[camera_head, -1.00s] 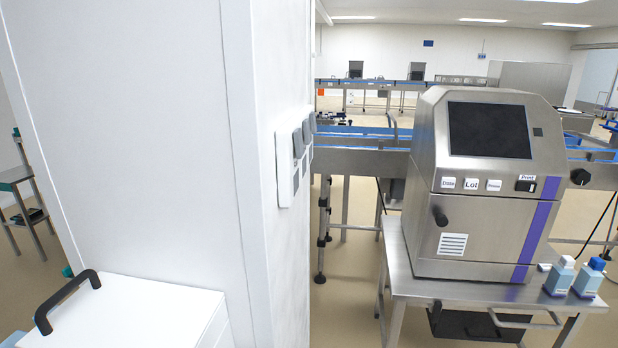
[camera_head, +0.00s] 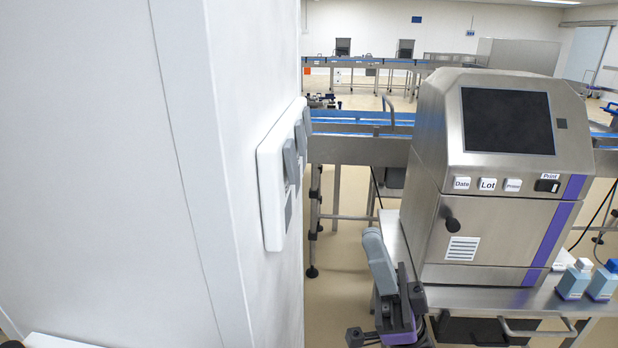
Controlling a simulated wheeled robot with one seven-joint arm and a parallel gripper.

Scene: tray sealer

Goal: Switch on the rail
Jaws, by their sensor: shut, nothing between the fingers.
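A white switch plate (camera_head: 272,195) is fixed on the side face of the white wall column, seen at a steep angle. It carries grey rocker switches: a near one (camera_head: 290,161), a middle one (camera_head: 301,142) and a far one (camera_head: 308,121). Small grey labels sit under them, too slanted to read. I cannot tell which switch is for the rail or how each is set. My gripper (camera_head: 373,238), grey with black and purple parts behind it, is shut and empty. It shows low in the picture, right of the plate and apart from it.
The white column (camera_head: 90,170) fills the left side. A steel printer (camera_head: 500,190) with a dark screen and buttons stands on a steel table at right, with two small bottles (camera_head: 575,280). A blue-topped conveyor (camera_head: 350,128) runs behind. Floor shows between column and table.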

